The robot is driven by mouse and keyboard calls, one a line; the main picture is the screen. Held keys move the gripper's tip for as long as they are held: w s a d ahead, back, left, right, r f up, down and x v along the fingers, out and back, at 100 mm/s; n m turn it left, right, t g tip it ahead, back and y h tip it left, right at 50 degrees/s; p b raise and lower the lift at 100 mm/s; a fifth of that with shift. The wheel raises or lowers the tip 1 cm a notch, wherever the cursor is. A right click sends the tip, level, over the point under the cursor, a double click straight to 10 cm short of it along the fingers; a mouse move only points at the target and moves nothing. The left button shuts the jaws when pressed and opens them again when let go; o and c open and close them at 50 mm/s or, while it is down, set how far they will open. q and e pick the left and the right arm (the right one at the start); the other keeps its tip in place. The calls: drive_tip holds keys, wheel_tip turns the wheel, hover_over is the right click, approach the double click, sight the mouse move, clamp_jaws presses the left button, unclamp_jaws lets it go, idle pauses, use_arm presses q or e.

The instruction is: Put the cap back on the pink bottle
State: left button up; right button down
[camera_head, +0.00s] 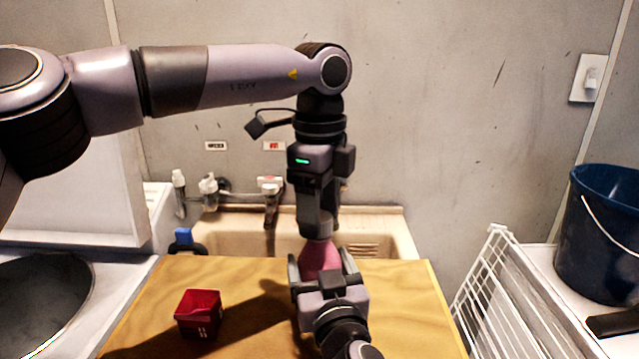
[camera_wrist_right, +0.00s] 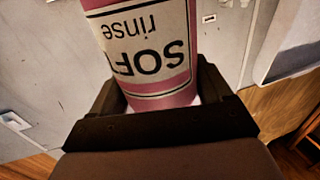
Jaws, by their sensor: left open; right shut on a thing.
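The pink bottle (camera_head: 320,254) stands upright over the wooden table, its upper part showing between the two grippers. My right gripper (camera_head: 320,268) comes from the near side and is shut around the bottle. In the right wrist view, the bottle (camera_wrist_right: 145,45) shows a white label reading "SOFT rinse", upside down, between the jaws. My left gripper (camera_head: 318,234) points straight down directly above the bottle, with its jaws open at the bottle's top. I cannot make out the cap; the bottle's mouth is hidden by the left gripper.
A small red open box (camera_head: 198,315) sits on the wooden table (camera_head: 410,310), left of the bottle. Behind is a beige sink (camera_head: 390,235) with a tap (camera_head: 270,205). A white wire rack (camera_head: 500,290) and a dark blue bucket (camera_head: 600,230) stand at the right.

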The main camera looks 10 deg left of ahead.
use_arm(q)
drive_tip(key=shift+f, duration=0.5)
drive_tip(key=c, duration=1.1)
